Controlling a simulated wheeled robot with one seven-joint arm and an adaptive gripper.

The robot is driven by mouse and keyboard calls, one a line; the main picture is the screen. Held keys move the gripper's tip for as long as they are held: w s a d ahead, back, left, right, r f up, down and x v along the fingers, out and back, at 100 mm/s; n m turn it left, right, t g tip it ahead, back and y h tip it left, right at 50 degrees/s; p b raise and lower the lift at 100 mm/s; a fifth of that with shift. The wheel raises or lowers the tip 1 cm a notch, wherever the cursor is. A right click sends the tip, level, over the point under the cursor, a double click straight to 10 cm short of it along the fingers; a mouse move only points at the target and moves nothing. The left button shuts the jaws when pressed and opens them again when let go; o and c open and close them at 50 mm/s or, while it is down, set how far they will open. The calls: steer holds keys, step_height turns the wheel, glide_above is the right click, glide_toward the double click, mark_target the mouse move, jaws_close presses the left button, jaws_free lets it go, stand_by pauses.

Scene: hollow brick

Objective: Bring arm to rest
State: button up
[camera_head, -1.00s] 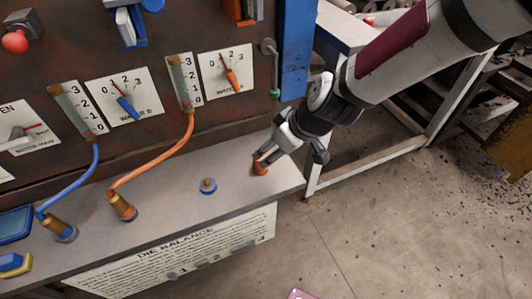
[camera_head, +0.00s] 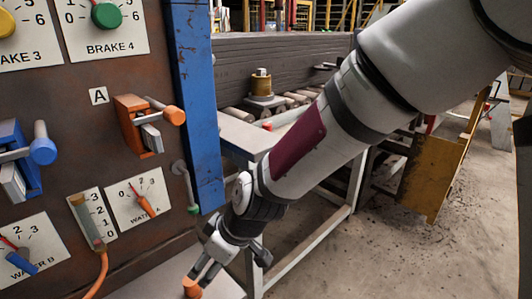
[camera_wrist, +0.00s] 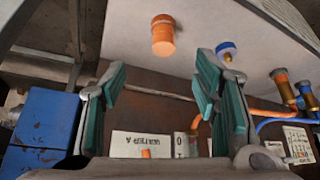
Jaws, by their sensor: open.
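My arm reaches down from the upper right in the head view, and my gripper (camera_head: 208,272) is at its lower end, over the ledge below the panel. The gripper is open, with its teal-padded fingers apart and empty in the wrist view (camera_wrist: 162,78). A short orange peg (camera_head: 192,288) stands on the ledge by the fingertips at the bottom edge of the head view. In the wrist view the orange peg (camera_wrist: 163,36) shows beyond the fingertips, apart from the pads.
The brown panel (camera_head: 70,125) carries gauges, an orange-handled lever (camera_head: 148,122) and a blue post (camera_head: 192,105). A white-framed table (camera_head: 240,135) stands behind my arm. A blue peg (camera_wrist: 227,50) and hoses on orange fittings (camera_wrist: 285,88) sit to the right. Open floor (camera_head: 390,240) lies at right.

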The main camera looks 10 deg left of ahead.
steer(key=s+d+r+m+t+h+p, duration=0.1)
steer(key=s+d+r+m+h+p, duration=0.15)
steer(key=d+r, duration=0.6)
steer(key=s+d+r+m+t+h+p, duration=0.15)
steer(key=d+r+m, duration=0.35)
steer(key=d, duration=0.6)
steer(key=s+d+r+m+p, duration=0.2)
steer(key=s+d+r+m, duration=0.1)
steer(key=s+d+r, duration=0.2)
steer(key=s+d+r+m+h+p, duration=0.1)
steer(key=s+d+r+m, duration=0.3)
steer(key=s+d, duration=0.6)
step_height(320, 180, up, 2)
steer(key=shift+d+r+h+p, duration=0.15)
steer(key=shift+h+p, duration=0.15)
steer(key=shift+p, duration=0.2)
steer(key=shift+c, duration=0.2)
